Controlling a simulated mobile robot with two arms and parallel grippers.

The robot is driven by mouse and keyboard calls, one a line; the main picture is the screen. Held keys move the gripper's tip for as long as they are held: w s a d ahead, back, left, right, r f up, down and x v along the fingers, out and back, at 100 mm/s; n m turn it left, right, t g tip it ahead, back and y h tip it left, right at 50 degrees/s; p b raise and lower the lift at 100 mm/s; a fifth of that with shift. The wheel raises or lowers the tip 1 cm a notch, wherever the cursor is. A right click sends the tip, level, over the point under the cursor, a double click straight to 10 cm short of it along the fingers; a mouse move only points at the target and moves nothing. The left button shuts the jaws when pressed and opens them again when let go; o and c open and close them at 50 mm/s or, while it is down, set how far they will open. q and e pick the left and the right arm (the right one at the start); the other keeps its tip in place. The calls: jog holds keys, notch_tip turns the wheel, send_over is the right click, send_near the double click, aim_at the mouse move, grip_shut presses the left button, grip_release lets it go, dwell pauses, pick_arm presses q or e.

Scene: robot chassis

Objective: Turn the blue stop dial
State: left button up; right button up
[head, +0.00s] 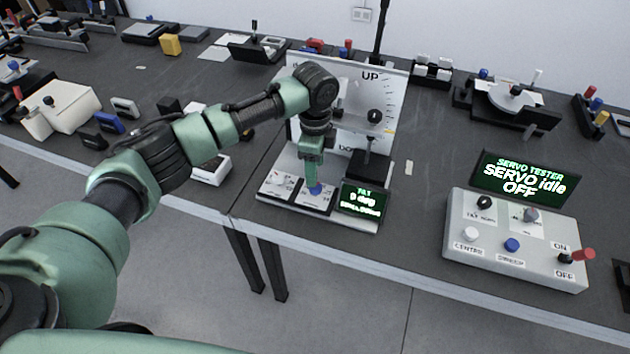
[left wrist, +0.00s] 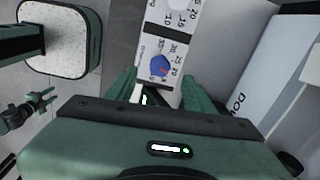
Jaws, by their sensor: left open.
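The blue stop dial (head: 315,189) sits on a white-labelled plate on the front of the tilt stand's base. My left gripper (head: 312,182) points down right over it, open. In the left wrist view the blue dial (left wrist: 159,67) shows beyond the open fingers (left wrist: 160,88), roughly centred between them, with printed scale numbers around it. I cannot tell whether the fingers touch it. A small dark gripper, apparently my right one (left wrist: 44,101), shows at the far left of the left wrist view, too small to read.
The small display (head: 361,200) beside the dial reads 0 deg. A white upright board (head: 385,85) marked UP stands behind. A servo tester box (head: 515,245) reading OFF is to the right. Bare table lies between the stand and tester.

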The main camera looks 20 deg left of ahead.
pick_arm(q)
notch_tip(320, 180, down, 6)
jog(key=shift+f+p, duration=0.1)
jog(key=shift+p, duration=0.3)
grip_shut()
